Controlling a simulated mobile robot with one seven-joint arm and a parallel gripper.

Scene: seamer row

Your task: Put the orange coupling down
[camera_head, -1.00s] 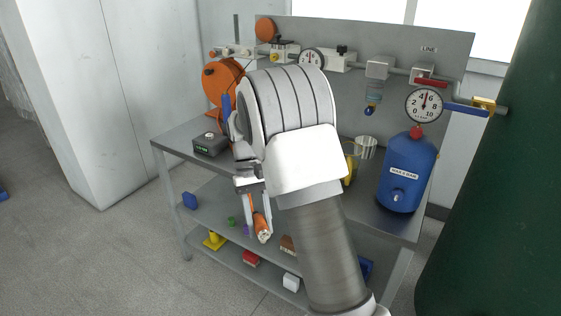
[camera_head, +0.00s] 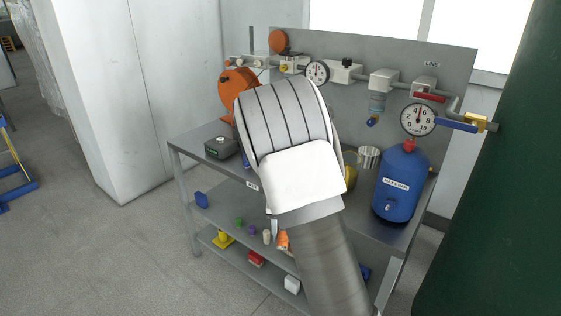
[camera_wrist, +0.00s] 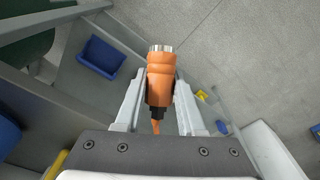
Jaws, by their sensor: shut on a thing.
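The orange coupling (camera_wrist: 160,78), with a silver end ring and a dark collar with an orange cord, is between the two fingers of my gripper (camera_wrist: 158,100) in the wrist view. The fingers are shut on its sides. In the head view only a small part of the coupling (camera_head: 283,241) shows beside my arm, in front of the bench's lower shelves. My arm hides most of my gripper there. The grey bench (camera_head: 187,146) has a top and lower shelves.
A green-display scale (camera_head: 222,147), an orange reel (camera_head: 232,92) and a blue tank (camera_head: 400,184) stand on the bench top. A blue bin (camera_wrist: 101,56) shows in the wrist view.

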